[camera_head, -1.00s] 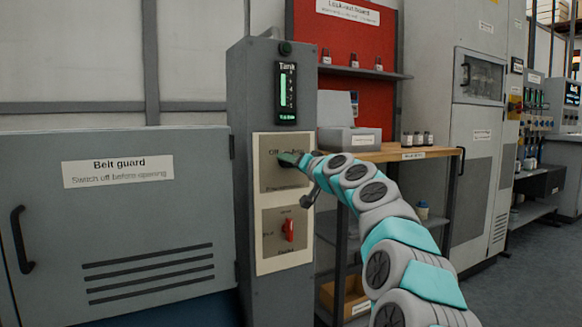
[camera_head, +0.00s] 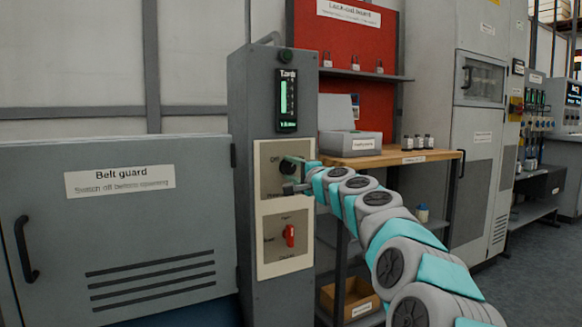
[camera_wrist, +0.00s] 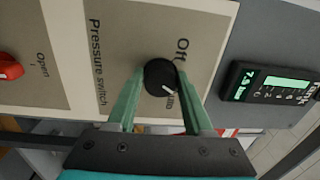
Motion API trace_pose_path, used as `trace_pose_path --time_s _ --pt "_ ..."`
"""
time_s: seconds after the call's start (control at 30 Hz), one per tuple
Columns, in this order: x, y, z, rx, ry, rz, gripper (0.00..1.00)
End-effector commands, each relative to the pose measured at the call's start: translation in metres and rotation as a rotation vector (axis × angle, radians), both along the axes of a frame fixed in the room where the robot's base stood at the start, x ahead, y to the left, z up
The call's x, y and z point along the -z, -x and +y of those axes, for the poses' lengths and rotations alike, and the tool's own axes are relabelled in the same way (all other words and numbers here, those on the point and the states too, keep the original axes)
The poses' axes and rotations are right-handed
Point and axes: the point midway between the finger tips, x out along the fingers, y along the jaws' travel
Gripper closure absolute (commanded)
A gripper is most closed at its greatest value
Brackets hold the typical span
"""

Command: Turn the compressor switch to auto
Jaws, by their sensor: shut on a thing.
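The pressure switch is a round black knob (camera_head: 287,167) on the upper beige plate of the grey column. In the wrist view the knob (camera_wrist: 160,77) has a white pointer line, with "Off" printed to its upper right and a partly hidden label ending in "uto" to its lower right. The line slants down and right, toward that second label. My gripper (camera_head: 292,174) is at the knob in the head view. In the wrist view my gripper (camera_wrist: 160,82) has its two green fingers on either side of the knob, shut on it.
A red switch (camera_head: 290,235) sits on the lower plate, below the knob. A lit tank display (camera_head: 287,98) is above. The belt guard cabinet (camera_head: 120,240) stands left. A wooden bench (camera_head: 385,158) with a grey box (camera_head: 350,144) and small bottles is right, behind my arm.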

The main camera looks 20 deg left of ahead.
Motion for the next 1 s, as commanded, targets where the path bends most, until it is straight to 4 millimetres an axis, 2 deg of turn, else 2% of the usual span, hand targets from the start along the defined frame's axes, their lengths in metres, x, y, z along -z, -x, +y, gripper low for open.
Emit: trace_pose_path --time_s 0.4,1.0 --pt "-0.0001 -0.0005 -0.0009 0.001 -0.136 0.160 1.00" --pt "0.0010 -0.0012 -0.0013 0.002 -0.160 0.189 1.00"
